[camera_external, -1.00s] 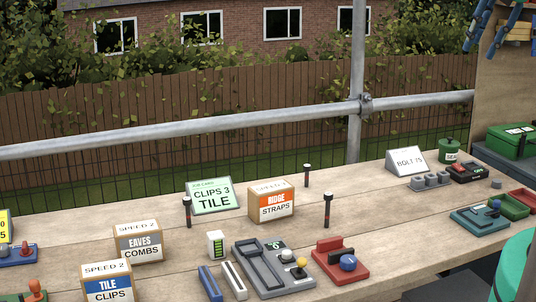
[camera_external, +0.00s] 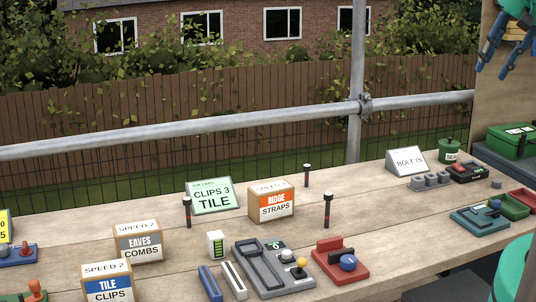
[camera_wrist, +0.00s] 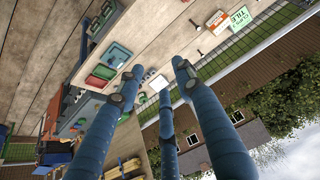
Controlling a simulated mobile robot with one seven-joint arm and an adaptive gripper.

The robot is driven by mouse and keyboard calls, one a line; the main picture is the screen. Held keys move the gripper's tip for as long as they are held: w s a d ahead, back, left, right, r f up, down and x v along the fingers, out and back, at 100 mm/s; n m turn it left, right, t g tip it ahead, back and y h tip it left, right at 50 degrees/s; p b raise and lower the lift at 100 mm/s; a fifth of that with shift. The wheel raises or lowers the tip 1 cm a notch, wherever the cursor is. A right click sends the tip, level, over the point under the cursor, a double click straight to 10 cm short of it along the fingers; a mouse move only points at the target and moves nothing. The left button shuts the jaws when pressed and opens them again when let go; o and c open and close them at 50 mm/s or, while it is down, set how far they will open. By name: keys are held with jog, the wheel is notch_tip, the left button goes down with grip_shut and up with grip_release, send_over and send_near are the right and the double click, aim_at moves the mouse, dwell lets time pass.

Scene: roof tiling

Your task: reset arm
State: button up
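My gripper (camera_external: 493,68) hangs at the top right of the external view, with blue fingers pointing down and partly cut off by the frame. In the wrist view its three blue fingers (camera_wrist: 157,80) are spread apart with nothing between them. It is open, empty and well above the wooden bench (camera_external: 380,225), touching nothing.
A red block with a blue knob (camera_external: 347,263), a grey device (camera_external: 262,268) and several labelled boxes, such as ridge straps (camera_external: 272,202), stand on the bench. A green case (camera_external: 512,141) is at the right. A metal rail (camera_external: 250,118) runs behind.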

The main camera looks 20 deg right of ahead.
notch_tip(320, 180, down, 7)
jog(key=b, duration=0.6)
jog(key=shift+o, duration=0.8)
jog(key=shift+r, duration=0.1)
dwell(0.3)
jog(key=shift+w+r, duration=0.1)
